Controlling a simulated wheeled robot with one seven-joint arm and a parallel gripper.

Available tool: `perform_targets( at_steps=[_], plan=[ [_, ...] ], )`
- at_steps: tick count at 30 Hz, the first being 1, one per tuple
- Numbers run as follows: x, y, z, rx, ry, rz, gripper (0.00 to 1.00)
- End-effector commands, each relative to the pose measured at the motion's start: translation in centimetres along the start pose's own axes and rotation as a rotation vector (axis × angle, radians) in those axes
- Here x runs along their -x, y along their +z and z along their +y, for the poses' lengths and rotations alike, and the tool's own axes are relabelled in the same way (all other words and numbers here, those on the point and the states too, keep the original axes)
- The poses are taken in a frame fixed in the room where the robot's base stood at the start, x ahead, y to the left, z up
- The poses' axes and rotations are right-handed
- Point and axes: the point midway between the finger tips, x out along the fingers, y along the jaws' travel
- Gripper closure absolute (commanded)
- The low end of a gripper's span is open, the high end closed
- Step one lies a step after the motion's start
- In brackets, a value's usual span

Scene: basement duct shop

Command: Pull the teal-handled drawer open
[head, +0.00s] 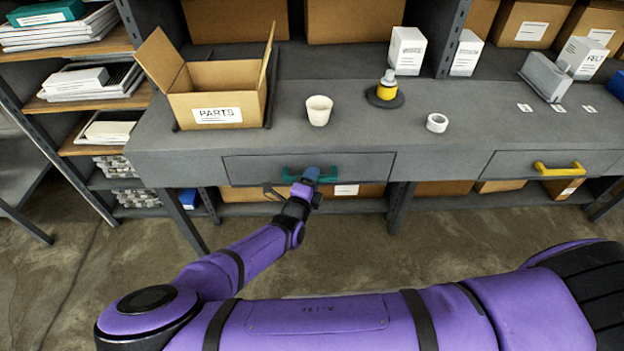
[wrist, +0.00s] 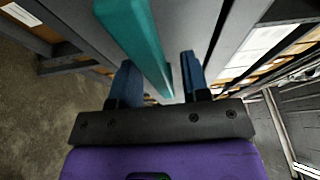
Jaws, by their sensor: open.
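The teal handle (head: 330,174) is on the front of the left drawer (head: 240,168) in the grey workbench. The drawer front looks flush with the bench, so it appears closed. My gripper (head: 306,178) is at the handle. In the wrist view the teal handle (wrist: 137,40) runs between the two blue fingers of my gripper (wrist: 160,80), which are apart. A gap shows between the handle and the right finger. Whether the left finger touches the handle I cannot tell. My gripper hides part of the handle in the head view.
A second drawer with a yellow handle (head: 560,168) is at the right. On the bench stand an open PARTS box (head: 215,85), a white cup (head: 319,110), a yellow item (head: 387,90) and a white roll (head: 437,122). The floor in front (head: 110,230) is clear.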

Motion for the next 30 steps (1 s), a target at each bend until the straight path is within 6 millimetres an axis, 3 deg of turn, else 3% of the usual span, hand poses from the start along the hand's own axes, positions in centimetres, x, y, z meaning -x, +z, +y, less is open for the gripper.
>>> perform_targets(
  at_steps=[6, 12, 22, 30],
  plan=[
    [0.0, 0.0, 0.0, 0.000, 0.000, 0.000, 0.57],
    [0.0, 0.0, 0.0, 0.000, 0.000, 0.000, 1.00],
    [0.6, -0.2, 0.0, 0.000, 0.002, 0.000, 1.00],
    [4.2, -1.4, 0.0, -0.002, 0.005, 0.000, 1.00]
  ],
)
